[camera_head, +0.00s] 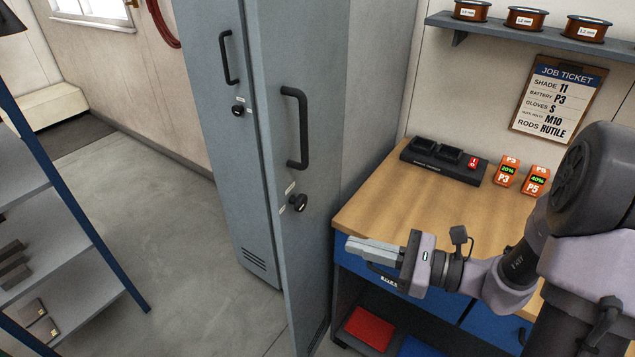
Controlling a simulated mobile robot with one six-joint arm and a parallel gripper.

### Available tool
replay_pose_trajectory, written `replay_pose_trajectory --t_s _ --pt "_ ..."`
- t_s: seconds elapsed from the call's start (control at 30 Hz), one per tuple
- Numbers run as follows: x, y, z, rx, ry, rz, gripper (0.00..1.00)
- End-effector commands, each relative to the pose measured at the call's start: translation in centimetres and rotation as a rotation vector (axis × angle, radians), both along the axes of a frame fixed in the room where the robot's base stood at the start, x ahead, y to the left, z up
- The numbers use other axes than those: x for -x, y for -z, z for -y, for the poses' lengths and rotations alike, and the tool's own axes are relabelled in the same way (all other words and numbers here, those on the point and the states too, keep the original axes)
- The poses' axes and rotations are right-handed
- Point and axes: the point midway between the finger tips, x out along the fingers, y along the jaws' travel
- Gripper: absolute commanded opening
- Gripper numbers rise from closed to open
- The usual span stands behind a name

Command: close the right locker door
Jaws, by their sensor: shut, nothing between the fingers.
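A tall grey-blue locker stands left of the workbench. Its right door (318,140) stands open, swung out toward me, its free edge in front of the left door (218,150). The right door's outer face shows a black bar handle (292,127) and a black round lock knob (299,203). The left door looks shut; it has its own handle and knob. My gripper (352,247) is shut and empty, its fingers pointing left, in front of the workbench and to the right of the right door. It looks apart from the door. The locker's inside is hidden.
The wooden workbench (385,215) with blue drawers is behind my gripper. On it are a black charger (440,160) and two orange batteries (506,172). A shelf rack (70,245) stands at the far left. The grey floor between rack and locker is clear.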

Motion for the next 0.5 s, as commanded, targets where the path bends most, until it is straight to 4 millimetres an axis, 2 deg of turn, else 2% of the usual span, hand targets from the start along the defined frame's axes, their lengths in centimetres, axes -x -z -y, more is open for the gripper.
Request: replay_pose_trajectory --t_s 0.07,0.17,0.5 --pt "-1.1 0.7 1.4 -0.058 0.064 -0.018 0.0" --pt "-1.7 0.8 1.2 -0.075 0.083 -0.021 0.0" --pt "-5.2 0.9 -4.9 -0.072 0.075 -0.02 0.0"
